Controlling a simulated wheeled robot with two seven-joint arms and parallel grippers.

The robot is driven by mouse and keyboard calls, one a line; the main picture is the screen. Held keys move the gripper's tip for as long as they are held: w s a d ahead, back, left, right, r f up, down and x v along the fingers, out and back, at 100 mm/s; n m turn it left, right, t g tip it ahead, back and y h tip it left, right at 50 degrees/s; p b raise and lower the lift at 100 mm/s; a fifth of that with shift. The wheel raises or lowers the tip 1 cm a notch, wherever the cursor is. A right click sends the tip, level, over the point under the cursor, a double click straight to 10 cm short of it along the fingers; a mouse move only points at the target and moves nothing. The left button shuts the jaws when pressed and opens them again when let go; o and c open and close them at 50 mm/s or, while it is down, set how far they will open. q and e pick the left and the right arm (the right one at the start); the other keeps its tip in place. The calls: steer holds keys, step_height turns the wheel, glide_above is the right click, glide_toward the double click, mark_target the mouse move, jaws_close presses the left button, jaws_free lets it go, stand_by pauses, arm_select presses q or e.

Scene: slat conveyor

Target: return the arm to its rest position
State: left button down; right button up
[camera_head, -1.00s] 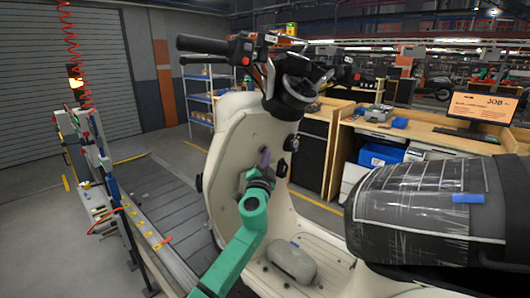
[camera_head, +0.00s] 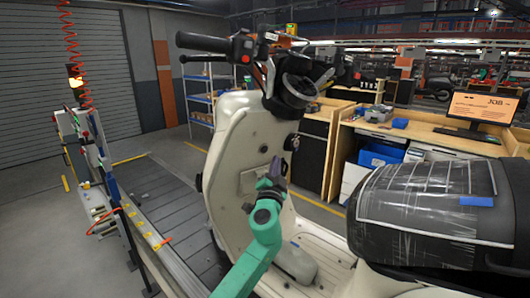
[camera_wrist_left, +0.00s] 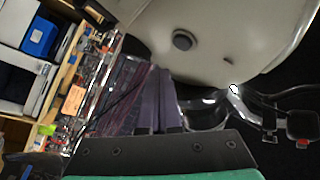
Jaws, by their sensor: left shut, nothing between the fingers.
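My left arm reaches up from the bottom of the head view, in teal green with a dark wrist. My left gripper (camera_head: 277,168) is in front of the cream scooter's inner leg shield (camera_head: 228,150), below the handlebars. Its purple fingers are shut and empty; they also show in the left wrist view (camera_wrist_left: 156,100). I cannot tell the exact gap between the fingers and the scooter body. My right gripper is not in view.
The scooter's dark, plastic-wrapped seat (camera_head: 430,200) is close on the right. A grey rounded object (camera_head: 297,262) lies on the footboard beside my arm. The slat conveyor (camera_head: 165,205) runs along the left. A wooden workbench (camera_head: 425,135) stands behind.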

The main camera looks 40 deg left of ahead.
arm_select(q)
steer(key=shift+s+d+f, duration=0.1)
steer(key=shift+d+f, duration=0.05)
steer(key=shift+d, duration=0.35)
steer(key=shift+s+d+f, duration=0.1)
steer(key=shift+d, duration=0.4)
